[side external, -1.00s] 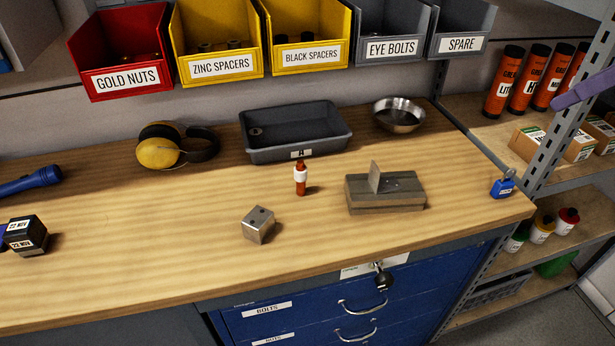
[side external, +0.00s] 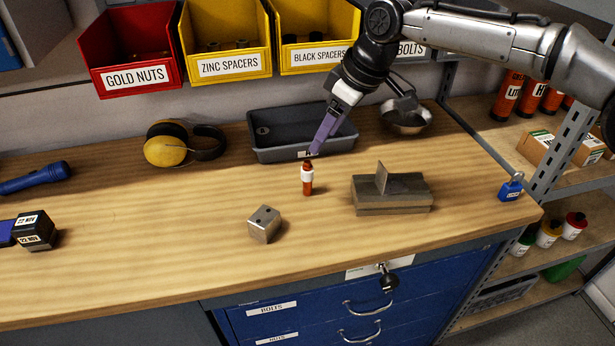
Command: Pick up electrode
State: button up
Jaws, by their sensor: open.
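A small orange-red cylinder with a white band, the likeliest electrode (side external: 307,181), stands upright on the wooden bench near the middle. My gripper (side external: 325,128), with purple fingers, reaches down from the upper right. Its fingertips are just above the top of the electrode in the picture. I cannot tell how far apart they are in depth. The jaws are open and hold nothing; the finger overlap hides the gap between them.
A grey block with an upright plate (side external: 392,202) is to the right, a metal cube (side external: 264,225) in front. Yellow earmuffs (side external: 165,150) lie left.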

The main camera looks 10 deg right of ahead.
aim_at(309, 163)
jog(key=x, duration=0.8)
jog(key=shift+s+a+f, duration=0.25)
jog(key=shift+f, duration=0.05)
jog(key=shift+d+x, duration=0.1)
jog(key=shift+x, duration=1.25)
jog(key=shift+d+x, duration=0.15)
jog(key=shift+x, duration=1.25)
jog(key=shift+s, duration=0.15)
grip_shut()
